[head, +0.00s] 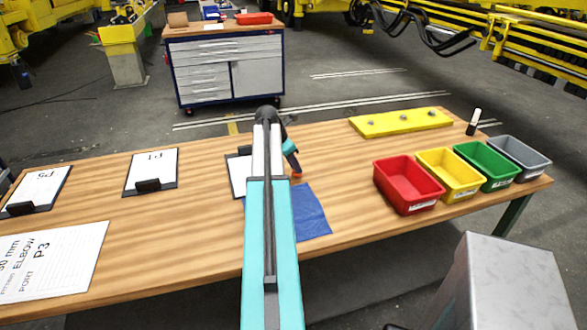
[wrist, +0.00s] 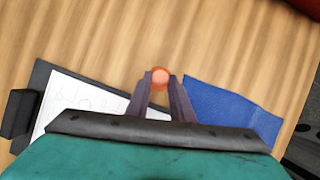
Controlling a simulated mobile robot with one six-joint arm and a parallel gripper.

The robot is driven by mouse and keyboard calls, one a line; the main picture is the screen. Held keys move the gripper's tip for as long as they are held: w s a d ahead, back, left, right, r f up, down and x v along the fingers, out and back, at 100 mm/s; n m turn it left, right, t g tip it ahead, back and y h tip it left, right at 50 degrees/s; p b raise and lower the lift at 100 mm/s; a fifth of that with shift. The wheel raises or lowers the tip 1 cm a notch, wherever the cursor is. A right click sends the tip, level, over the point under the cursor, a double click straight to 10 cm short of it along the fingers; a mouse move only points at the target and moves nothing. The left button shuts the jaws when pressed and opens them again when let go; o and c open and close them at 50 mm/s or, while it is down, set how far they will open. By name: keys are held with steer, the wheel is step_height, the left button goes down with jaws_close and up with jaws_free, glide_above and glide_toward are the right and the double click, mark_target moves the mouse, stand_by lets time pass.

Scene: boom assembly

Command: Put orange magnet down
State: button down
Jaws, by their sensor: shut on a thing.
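The orange magnet (wrist: 160,77) is a small round piece between the fingertips of my gripper (wrist: 160,84) in the wrist view. The fingers are shut on it. In the head view the orange magnet (head: 296,175) shows as a small orange spot below my gripper (head: 294,168), over the wooden table (head: 335,165). A blue cloth (head: 312,212) lies just in front of it, and the magnet appears beside the cloth's edge, over bare wood. I cannot tell whether the magnet touches the table. My arm hides part of the cloth and a clipboard.
A clipboard (wrist: 75,105) lies left of the gripper. Red (head: 408,184), yellow (head: 448,174), green (head: 486,166) and grey (head: 520,158) bins stand at the right. A yellow plate (head: 400,122) lies at the back. More clipboards (head: 152,171) lie at the left. The wood before the red bin is clear.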

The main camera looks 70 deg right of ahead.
steer(key=shift+f, duration=0.8)
steer(key=c, duration=1.6)
jaws_free()
steer(key=shift+o, duration=0.2)
steer(key=shift+r, duration=0.1)
steer(key=b+v, duration=0.2)
steer(key=v, duration=1)
